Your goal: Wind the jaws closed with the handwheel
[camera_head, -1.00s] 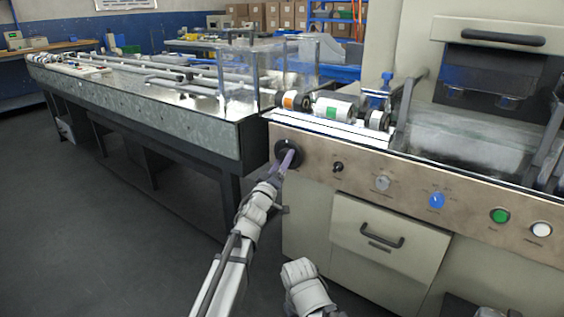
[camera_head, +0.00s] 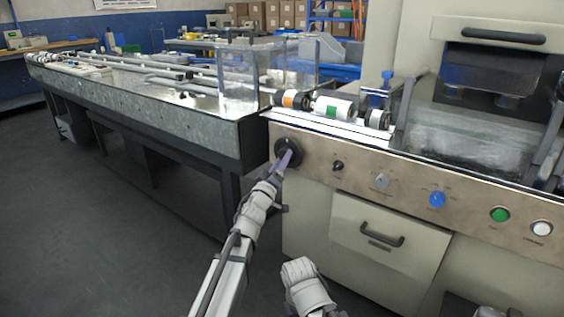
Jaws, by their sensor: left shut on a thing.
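The black handwheel (camera_head: 288,150) is on the left end of the machine's brown front panel (camera_head: 330,148). My left gripper (camera_head: 284,160) reaches up to it from below and is shut on it. The fingers cover part of the wheel, so the exact grip is hard to see. The machine's jaws cannot be made out clearly; rollers with orange and green labels (camera_head: 333,108) lie above the panel. A white part of my other arm shows at the bottom centre, but my right gripper's fingers do not show.
Right of the handwheel the panel carries a small black knob (camera_head: 338,165), a grey knob (camera_head: 382,181), a blue knob (camera_head: 437,199), a green button (camera_head: 499,215) and a white button (camera_head: 541,228). A drawer (camera_head: 388,235) sits below. A long conveyor table (camera_head: 150,118) stands left. Floor is clear at lower left.

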